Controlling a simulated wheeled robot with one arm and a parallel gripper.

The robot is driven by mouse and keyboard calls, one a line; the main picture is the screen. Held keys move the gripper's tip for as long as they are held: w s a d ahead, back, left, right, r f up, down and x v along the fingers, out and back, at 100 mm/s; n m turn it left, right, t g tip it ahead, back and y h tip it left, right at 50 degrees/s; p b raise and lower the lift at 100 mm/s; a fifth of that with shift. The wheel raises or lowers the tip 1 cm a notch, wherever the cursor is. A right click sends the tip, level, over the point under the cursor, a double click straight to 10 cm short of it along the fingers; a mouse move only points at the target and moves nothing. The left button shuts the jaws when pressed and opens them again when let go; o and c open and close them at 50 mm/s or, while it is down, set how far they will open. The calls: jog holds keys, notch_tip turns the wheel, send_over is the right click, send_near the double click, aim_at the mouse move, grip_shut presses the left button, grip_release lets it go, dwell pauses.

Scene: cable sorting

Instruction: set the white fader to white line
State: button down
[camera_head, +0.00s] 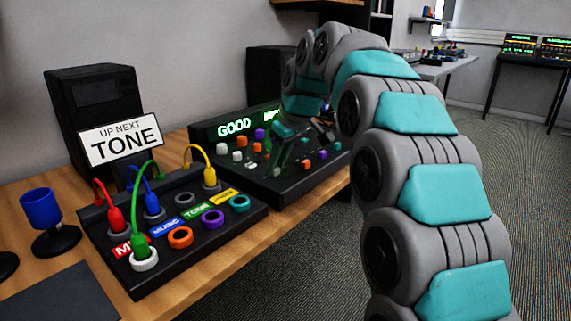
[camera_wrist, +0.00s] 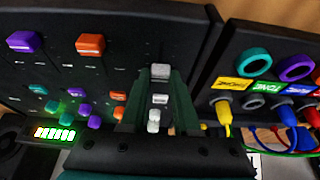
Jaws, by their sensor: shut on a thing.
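The white fader (camera_wrist: 160,72) is a pale cap on the black mixer panel. In the wrist view it sits between the two dark green fingers of my gripper (camera_wrist: 160,80), which is shut on it. In the head view my gripper (camera_head: 282,155) reaches down onto the mixer (camera_head: 285,190), and the fingers hide the fader there.
An orange fader (camera_wrist: 90,45) and a purple fader (camera_wrist: 25,42) lie left of my fingers in the wrist view. Coloured knobs stand behind. A patch box (camera_head: 190,255) with plugged cables, a sign (camera_head: 120,140) and a blue cup (camera_head: 41,208) share the wooden desk.

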aim_at(283, 179)
jog(key=shift+w+a, duration=0.35)
jog(key=shift+a, duration=0.05)
jog(key=c, duration=0.6)
grip_release()
jog(key=shift+c, duration=0.2)
jog(key=v, duration=0.7)
jog(key=shift+d+r, duration=0.2)
jog(key=shift+r, duration=0.15)
jog(key=shift+s, duration=0.1)
jog(key=s+d+f+m+g+h, duration=0.1)
jog(key=s+d+f+m, duration=0.2)
jog(key=s, duration=1.1)
jog(key=s+d+f+m+g+h, duration=0.1)
jog(key=s+d+f+m, duration=0.3)
jog(key=s+d+f, duration=0.5)
jog(key=s+d+f+m+g+h, duration=0.1)
jog(key=s+d+f, duration=0.5)
jog(key=s+f, duration=0.8)
jog(key=s+m+g, duration=0.1)
jog(key=s+m, duration=0.1)
jog(key=s, duration=0.2)
jog(key=shift+s+f+g, duration=0.3)
jog(key=shift+s, duration=0.1)
